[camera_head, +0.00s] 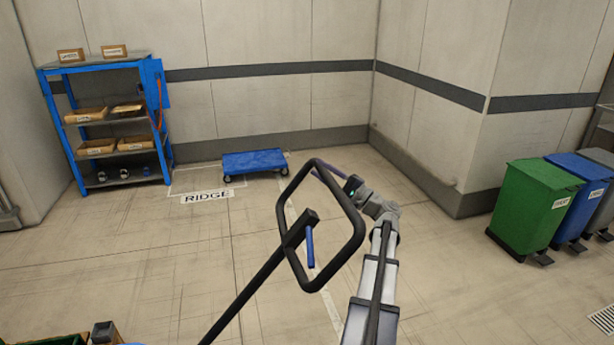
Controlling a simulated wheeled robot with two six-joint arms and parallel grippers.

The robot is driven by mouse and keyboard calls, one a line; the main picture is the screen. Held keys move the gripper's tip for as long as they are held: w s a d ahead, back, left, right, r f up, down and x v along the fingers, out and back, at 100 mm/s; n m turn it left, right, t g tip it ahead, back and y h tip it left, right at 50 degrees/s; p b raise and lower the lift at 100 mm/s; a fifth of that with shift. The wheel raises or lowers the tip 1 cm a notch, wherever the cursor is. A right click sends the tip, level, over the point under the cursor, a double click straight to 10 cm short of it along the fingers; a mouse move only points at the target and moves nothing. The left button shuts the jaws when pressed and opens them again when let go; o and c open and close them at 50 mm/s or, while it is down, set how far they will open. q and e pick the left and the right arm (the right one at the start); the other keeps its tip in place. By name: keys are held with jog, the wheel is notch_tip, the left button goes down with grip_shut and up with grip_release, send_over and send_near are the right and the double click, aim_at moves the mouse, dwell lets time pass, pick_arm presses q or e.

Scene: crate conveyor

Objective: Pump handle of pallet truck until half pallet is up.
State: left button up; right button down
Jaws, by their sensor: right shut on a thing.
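The pallet truck's handle (358,236) is a black rounded loop on a long dark shaft (246,296) that rises from the bottom edge, tilted. A blue lever (310,247) hangs inside the loop. My right gripper (347,184) reaches in from the right and is shut on the upper right part of the handle. My left gripper is out of view. The truck's forks are out of view, and I cannot make out the half pallet or its height.
A green crate edge (55,340) shows at the bottom left. Green (535,204) and blue (577,192) bins stand right. Middle floor is clear.

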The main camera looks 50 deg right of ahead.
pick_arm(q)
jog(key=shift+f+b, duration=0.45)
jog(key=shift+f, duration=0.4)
pick_arm(e)
jog(key=shift+s+d+f, duration=0.45)
jog(key=shift+d+f, duration=0.25)
jog(key=shift+f, duration=0.1)
jog(key=c, duration=0.6)
grip_release()
jog(key=shift+s, duration=0.1)
pick_arm(q)
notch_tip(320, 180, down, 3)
jog(key=b, duration=0.2)
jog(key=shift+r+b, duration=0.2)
jog(key=shift+b, duration=0.1)
pick_arm(e)
jog(key=v, duration=0.7)
jog(key=shift+s+f, duration=0.15)
jog(key=shift+s, duration=0.1)
